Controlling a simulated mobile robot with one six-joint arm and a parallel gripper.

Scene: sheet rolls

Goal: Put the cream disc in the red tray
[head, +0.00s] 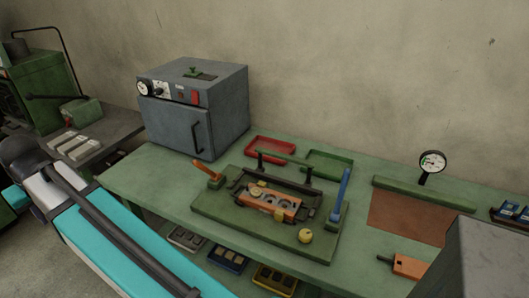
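The red tray (270,148) lies on the green bench behind the fixture, and it looks empty. A small cream-yellow round piece (305,236) sits on the front right of the green base plate (225,212). Another pale round piece (257,189) sits at the left end of the orange block (286,212) in the fixture. Both are small here, and I cannot tell for sure which one is the cream disc. Neither is in the red tray. My gripper is not in view.
A green tray (330,162) stands right of the red one. A dark bar on posts (285,160) stands just in front of them. An orange lever (207,170) and a blue lever (341,196) rise beside the fixture. A grey oven (195,108) stands at the left.

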